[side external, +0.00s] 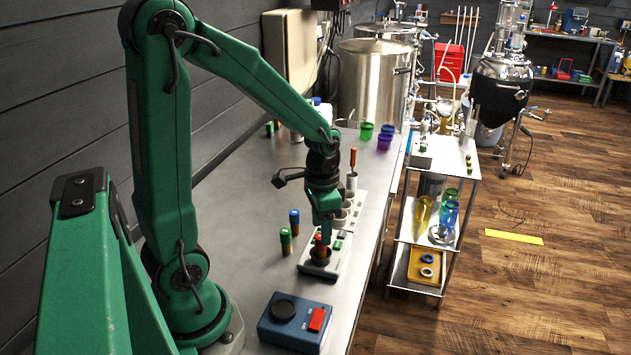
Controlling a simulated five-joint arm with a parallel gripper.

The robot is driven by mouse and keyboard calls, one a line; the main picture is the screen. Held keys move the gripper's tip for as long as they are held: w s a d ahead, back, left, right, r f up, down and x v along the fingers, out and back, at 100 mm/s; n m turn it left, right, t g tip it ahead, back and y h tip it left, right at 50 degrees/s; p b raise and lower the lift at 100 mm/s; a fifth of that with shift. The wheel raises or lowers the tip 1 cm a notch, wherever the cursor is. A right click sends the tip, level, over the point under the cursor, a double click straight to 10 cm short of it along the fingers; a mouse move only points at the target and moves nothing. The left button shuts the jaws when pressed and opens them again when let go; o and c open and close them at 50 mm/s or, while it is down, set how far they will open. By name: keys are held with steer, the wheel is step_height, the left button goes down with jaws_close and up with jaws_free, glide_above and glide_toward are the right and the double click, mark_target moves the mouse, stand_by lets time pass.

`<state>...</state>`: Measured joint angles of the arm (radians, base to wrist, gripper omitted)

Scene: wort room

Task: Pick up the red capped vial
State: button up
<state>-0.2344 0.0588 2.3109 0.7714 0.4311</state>
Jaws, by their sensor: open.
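A small vial with a red cap (320,237) stands upright in the dark round holder at the near end of a light grey rack (335,250). My gripper (324,228) points down directly above it, its fingers at the height of the red cap. The gripper is open. The fingers partly hide the vial, and I cannot tell whether they touch it.
Blue-capped (294,221) and green-capped (285,241) vials stand left of the rack. A blue box (295,322) with a black knob and red switch sits in front. An orange-handled tool (352,160) stands upright behind.

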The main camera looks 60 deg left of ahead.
mark_target(321, 248)
steer(key=shift+f, duration=2.1)
steer(key=shift+c, duration=0.4)
jaws_close()
